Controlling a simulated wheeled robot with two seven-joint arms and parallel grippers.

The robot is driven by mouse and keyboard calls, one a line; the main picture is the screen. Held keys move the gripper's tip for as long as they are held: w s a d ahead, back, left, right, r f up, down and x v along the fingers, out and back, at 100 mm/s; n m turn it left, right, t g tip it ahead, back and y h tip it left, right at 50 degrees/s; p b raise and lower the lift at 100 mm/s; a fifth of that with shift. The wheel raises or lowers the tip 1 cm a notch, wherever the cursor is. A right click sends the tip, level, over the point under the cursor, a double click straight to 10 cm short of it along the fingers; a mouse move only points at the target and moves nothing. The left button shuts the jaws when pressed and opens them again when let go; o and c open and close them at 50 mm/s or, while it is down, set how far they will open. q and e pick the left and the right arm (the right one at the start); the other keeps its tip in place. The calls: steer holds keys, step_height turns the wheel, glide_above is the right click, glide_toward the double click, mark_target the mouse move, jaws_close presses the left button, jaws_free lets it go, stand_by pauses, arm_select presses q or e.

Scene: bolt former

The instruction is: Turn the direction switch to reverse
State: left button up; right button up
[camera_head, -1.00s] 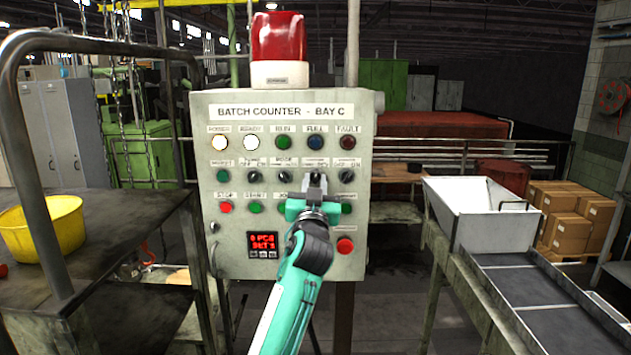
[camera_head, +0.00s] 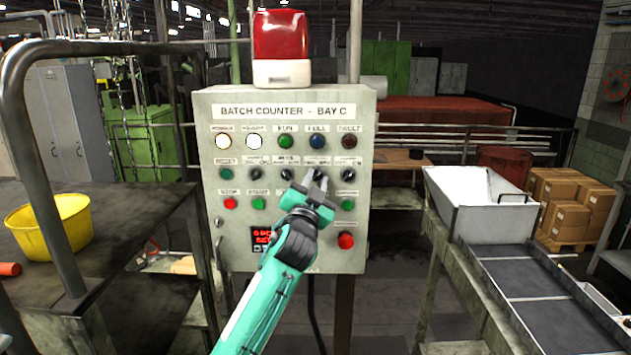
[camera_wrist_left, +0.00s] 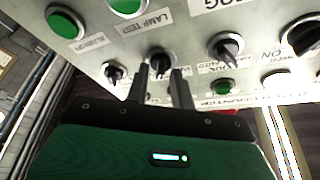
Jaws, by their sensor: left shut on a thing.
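The grey control panel (camera_head: 230,140), headed "BATCH COUNTER - BAY C", faces me with rows of lamps, black selector switches and push buttons. My left gripper (camera_head: 315,181) is at the selector row, right of the panel's middle. In the left wrist view my left gripper (camera_wrist_left: 160,74) has its two dark fingers on either side of a black selector switch (camera_wrist_left: 160,59), shut on it. The small labels are too blurred to tell which one names this switch or its positions. Another selector (camera_head: 348,174) stands to its right in the head view. My right gripper is out of view.
A red beacon (camera_head: 281,42) sits on top of the panel. A red button (camera_head: 346,240) is at its lower right. A worktable (camera_head: 120,225) with a yellow bucket (camera_head: 50,224) stands left. A white hopper (camera_head: 482,215) stands over a chute at right.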

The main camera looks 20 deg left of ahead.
arm_select(q)
steer(key=shift+r, duration=0.2)
steer(key=o, duration=0.9)
steer(key=shift+o, duration=0.5)
steer(key=shift+w+f, duration=0.1)
steer(key=shift+f, duration=0.1)
steer(key=shift+s+f, duration=0.2)
steer(key=shift+s, duration=0.1)
steer(key=a+b+v, duration=0.1)
steer(key=b+v, duration=0.6)
steer(key=v, duration=0.6)
steer(key=shift+d, duration=0.45)
